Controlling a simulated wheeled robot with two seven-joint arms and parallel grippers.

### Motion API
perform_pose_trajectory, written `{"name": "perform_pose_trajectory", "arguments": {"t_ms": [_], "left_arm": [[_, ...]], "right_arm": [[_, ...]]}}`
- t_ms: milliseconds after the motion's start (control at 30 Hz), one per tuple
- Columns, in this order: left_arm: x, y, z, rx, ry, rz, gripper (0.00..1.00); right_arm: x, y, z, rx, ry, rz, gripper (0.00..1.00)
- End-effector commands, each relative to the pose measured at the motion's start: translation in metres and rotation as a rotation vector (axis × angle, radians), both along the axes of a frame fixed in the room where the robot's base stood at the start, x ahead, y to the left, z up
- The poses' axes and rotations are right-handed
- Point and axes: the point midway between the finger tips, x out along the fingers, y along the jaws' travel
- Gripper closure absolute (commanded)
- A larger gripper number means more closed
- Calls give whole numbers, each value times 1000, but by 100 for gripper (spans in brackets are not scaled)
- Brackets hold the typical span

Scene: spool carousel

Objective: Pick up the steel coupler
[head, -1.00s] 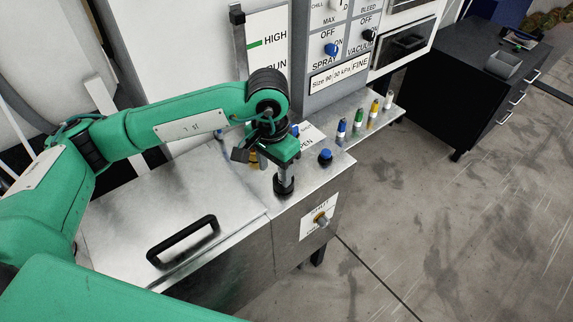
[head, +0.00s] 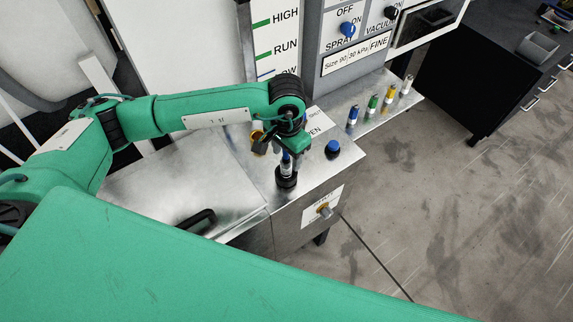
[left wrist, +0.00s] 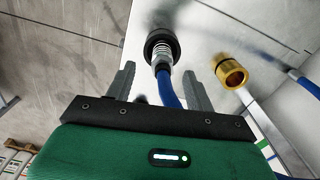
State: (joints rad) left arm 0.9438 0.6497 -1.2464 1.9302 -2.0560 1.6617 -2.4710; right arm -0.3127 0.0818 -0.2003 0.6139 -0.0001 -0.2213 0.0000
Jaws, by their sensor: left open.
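The steel coupler (left wrist: 160,50) is a ribbed, silvery piece on a blue hose, with its end at a round black collar. In the head view the coupler (head: 286,168) stands upright in a black ring on the steel bench top, under my left gripper (head: 290,155). The left wrist view shows this gripper (left wrist: 159,76) open. Its two grey fingers lie on either side of the blue hose, with the coupler ahead of and between their tips. I cannot tell whether either finger touches it. My right gripper is out of view.
A brass fitting (left wrist: 232,72) is close to the right finger in the left wrist view. A blue knob (head: 333,148) stands right of the coupler. Several coloured fittings line a shelf (head: 372,121) behind. A black handle (head: 198,219) is on the lid at left.

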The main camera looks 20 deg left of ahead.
Motion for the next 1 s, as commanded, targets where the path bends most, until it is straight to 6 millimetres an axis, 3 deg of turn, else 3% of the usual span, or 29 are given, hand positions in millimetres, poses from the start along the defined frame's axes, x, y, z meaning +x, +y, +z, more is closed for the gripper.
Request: {"name": "perform_pose_trajectory", "arguments": {"t_ms": [267,533,800,1000], "left_arm": [[2,2,-19,2,5,2,46],[5,2,-51,1,2,0,46],[5,2,-55,1,0,-1,46],[5,2,-55,1,0,0,83]], "right_arm": [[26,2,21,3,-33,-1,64],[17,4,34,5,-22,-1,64],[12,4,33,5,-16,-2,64],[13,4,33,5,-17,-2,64]]}}
